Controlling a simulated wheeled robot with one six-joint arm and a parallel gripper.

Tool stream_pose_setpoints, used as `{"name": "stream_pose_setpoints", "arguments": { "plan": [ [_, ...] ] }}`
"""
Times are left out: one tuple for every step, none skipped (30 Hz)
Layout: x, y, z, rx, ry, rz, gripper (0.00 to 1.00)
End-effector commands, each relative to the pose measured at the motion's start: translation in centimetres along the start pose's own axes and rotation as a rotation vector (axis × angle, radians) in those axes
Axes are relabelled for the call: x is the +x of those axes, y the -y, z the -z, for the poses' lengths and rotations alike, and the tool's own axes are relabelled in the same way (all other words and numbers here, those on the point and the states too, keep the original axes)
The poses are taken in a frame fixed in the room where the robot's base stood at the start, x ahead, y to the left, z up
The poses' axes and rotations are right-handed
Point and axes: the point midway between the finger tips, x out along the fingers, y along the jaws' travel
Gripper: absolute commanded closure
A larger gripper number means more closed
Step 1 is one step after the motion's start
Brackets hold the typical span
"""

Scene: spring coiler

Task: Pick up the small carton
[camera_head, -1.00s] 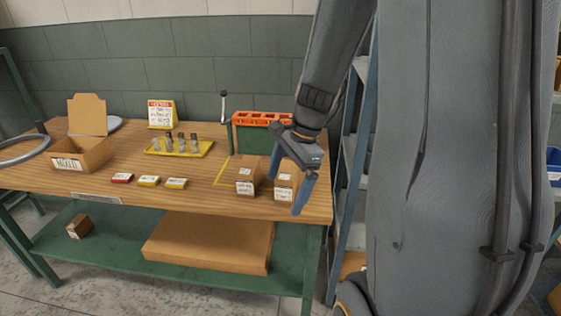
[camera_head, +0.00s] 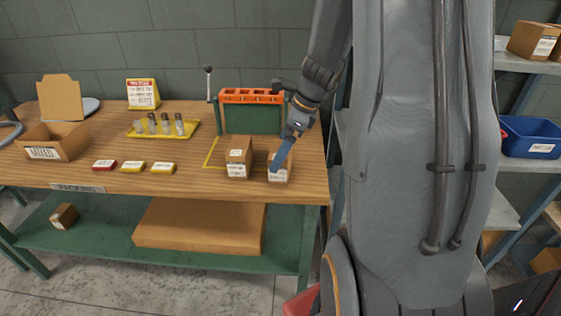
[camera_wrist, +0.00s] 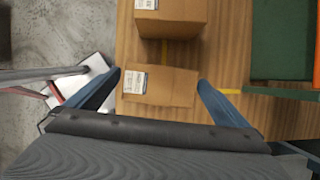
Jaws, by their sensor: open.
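A small brown carton (camera_head: 279,174) with a white label stands near the right end of the wooden table. In the wrist view this carton (camera_wrist: 170,86) lies between the two blue fingers of my gripper (camera_wrist: 158,78), with a gap visible on each side. In the head view my gripper (camera_head: 282,155) points down at the carton, and a finger covers part of it. The gripper is open and empty. The head view does not show clearly how far the fingertips are above the table.
A second carton (camera_head: 238,163) stands close on the left; it also shows in the wrist view (camera_wrist: 172,16). A green machine (camera_head: 250,116) with an orange top is behind. A yellow tray (camera_head: 163,130) and an open MIXED box (camera_head: 55,143) stand further left. Shelving is on the right.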

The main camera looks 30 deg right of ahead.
Motion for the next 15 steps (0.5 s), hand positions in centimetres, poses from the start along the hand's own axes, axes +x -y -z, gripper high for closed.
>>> {"name": "stream_pose_setpoints", "arguments": {
  "plan": [
    [0.4, -0.1, 0.0, 0.0, 0.0, -0.002, 0.0],
    [0.7, -0.1, 0.0, 0.0, 0.0, -0.003, 0.0],
    [1.2, -0.1, 0.1, 0.0, -0.001, -0.004, 0.0],
    [1.6, -0.1, 0.1, 0.0, -0.001, -0.004, 0.0],
    [2.0, -0.1, 0.2, 0.0, 0.0, -0.005, 0.0],
    [2.5, 0.0, 0.2, 0.0, -0.001, -0.005, 0.0],
    [2.9, 0.0, 0.3, 0.0, -0.001, -0.004, 0.0],
    [3.4, 0.0, 0.3, 0.0, -0.001, -0.004, 0.0],
    [3.9, 0.0, 0.3, -0.001, 0.0, -0.004, 0.0],
    [4.2, 0.0, 0.3, 0.0, 0.0, -0.003, 0.0],
    [4.4, 0.1, 0.3, 0.0, 0.0, -0.002, 0.0],
    [4.7, 0.1, 0.3, -0.001, -0.001, -0.002, 0.0],
    [4.8, 0.1, 0.3, -0.002, -0.001, -0.002, 0.0],
    [4.9, 0.1, 0.3, -0.002, -0.001, -0.001, 0.0],
    [5.0, 0.1, 0.2, -0.002, 0.0, -0.001, 0.0]
  ]
}}
